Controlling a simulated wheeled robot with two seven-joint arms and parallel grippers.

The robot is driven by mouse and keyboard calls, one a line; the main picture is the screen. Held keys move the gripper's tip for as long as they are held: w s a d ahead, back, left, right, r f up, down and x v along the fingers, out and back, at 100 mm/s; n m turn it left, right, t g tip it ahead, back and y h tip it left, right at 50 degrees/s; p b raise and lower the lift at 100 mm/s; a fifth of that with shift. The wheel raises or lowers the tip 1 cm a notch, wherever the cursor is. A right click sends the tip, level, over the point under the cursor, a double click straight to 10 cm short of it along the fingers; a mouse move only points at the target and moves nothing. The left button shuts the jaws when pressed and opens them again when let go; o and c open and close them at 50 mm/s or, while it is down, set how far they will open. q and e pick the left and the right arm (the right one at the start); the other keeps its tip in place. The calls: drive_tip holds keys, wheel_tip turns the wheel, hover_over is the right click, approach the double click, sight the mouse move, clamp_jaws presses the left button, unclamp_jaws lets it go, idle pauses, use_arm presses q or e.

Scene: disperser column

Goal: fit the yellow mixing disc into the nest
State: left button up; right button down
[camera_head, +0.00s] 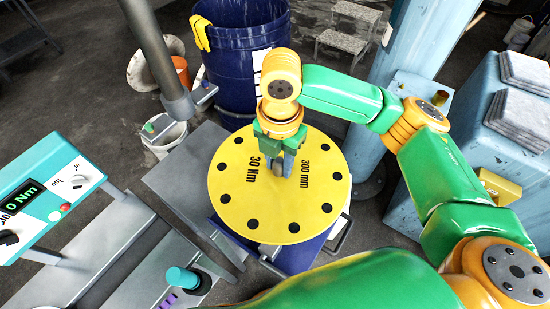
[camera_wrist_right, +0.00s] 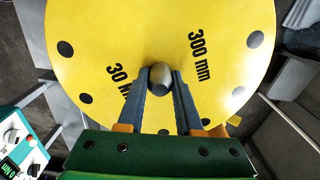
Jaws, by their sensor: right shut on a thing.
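The yellow mixing disc (camera_head: 270,215) is a large round plate with a ring of dark holes and the prints "30 Nm" and "300 mm". My right gripper (camera_head: 283,166) is over the disc's middle. In the right wrist view the disc (camera_wrist_right: 150,30) fills most of the picture, and the gripper's two fingers (camera_wrist_right: 161,80) are shut on its grey central knob (camera_wrist_right: 161,72). A blue surface (camera_head: 305,258) shows below the disc; I cannot tell whether they touch. I cannot pick out the nest. My left gripper is not in view.
A grey metal column (camera_head: 160,55) with a shaft stands left of my right gripper. A blue drum (camera_head: 235,70) is behind. A teal control box (camera_head: 50,195) with a display is at left, and a teal-capped part (camera_head: 183,277) is at the front.

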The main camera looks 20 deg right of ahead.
sight(276, 177)
drive_tip(key=shift+r, duration=0.15)
drive_tip(key=shift+w+a+f, duration=0.1)
drive_tip(key=shift+a+f, duration=0.1)
drive_tip(key=shift+f, duration=0.1)
drive_tip(key=f, duration=0.2)
drive_tip(key=f+b, duration=0.1)
drive_tip(key=f, duration=0.1)
drive_tip(key=shift+w+a+b, duration=0.15)
drive_tip(key=shift+w+b, duration=0.05)
drive_tip(key=shift+b, duration=0.1)
drive_tip(key=shift+s+f+b, duration=0.1)
drive_tip(key=shift+f+b, duration=0.3)
drive_tip(key=shift+f, duration=1.1)
drive_tip(key=shift+f+b, duration=0.5)
drive_tip(key=shift+f, duration=0.4)
drive_tip(key=c, duration=0.5)
unclamp_jaws()
